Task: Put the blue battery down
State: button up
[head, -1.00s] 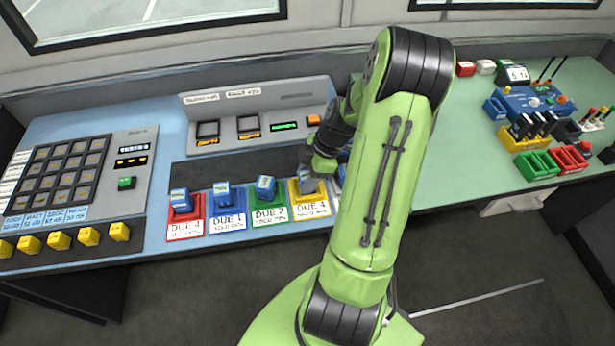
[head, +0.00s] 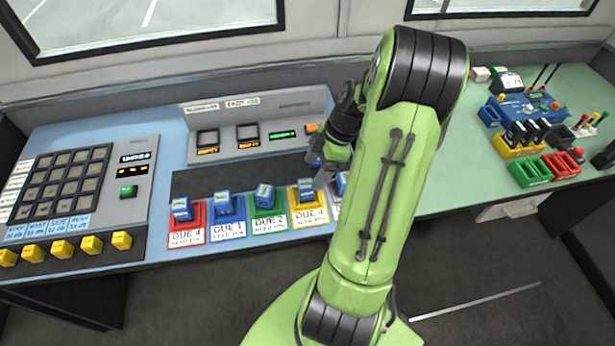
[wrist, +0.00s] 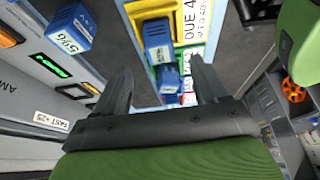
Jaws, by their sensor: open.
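A blue battery (head: 306,190) stands in the yellow holder (head: 321,213), whose label reads DUE 4. In the wrist view this blue battery (wrist: 157,40) sits in the yellow holder, beyond my fingertips. My gripper (head: 322,172) is just above and right of it in the head view, apart from it. In the wrist view my gripper (wrist: 162,75) has its two fingers spread, with nothing held between them. Another blue battery marked 59% (wrist: 70,28) shows at the upper left there, outside the fingers; in the head view my arm seems to hide it.
More blue batteries stand in the red holder (head: 186,236), blue holder (head: 228,228) and green holder (head: 269,224). Another (head: 342,183) is partly behind my arm. A panel with displays (head: 250,145) rises behind. Coloured trays (head: 530,172) are on the right counter.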

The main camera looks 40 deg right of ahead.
jog(key=w+v, duration=0.1)
jog(key=v, duration=0.4)
jog(key=a+r+m+h, duration=0.25)
jog(key=a+r, duration=0.25)
jog(key=a, duration=0.3)
jog(key=a+r+m+h, duration=0.1)
jog(key=a+r+m, duration=0.2)
jog(key=a+r, duration=0.35)
jog(key=s+a+r+m+t, duration=0.1)
jog(key=s+a+m+t, duration=0.2)
jog(key=s+a, duration=0.6)
jog(key=m, duration=0.2)
jog(key=shift+s+r+m+p, duration=0.25)
jog(key=shift+s+m+p, duration=0.05)
jog(key=shift+m+p, duration=0.1)
jog(key=shift+a, duration=0.15)
notch_tip(320, 180, up, 2)
jog(key=shift+r+p, duration=0.15)
jog(key=shift+p, duration=1)
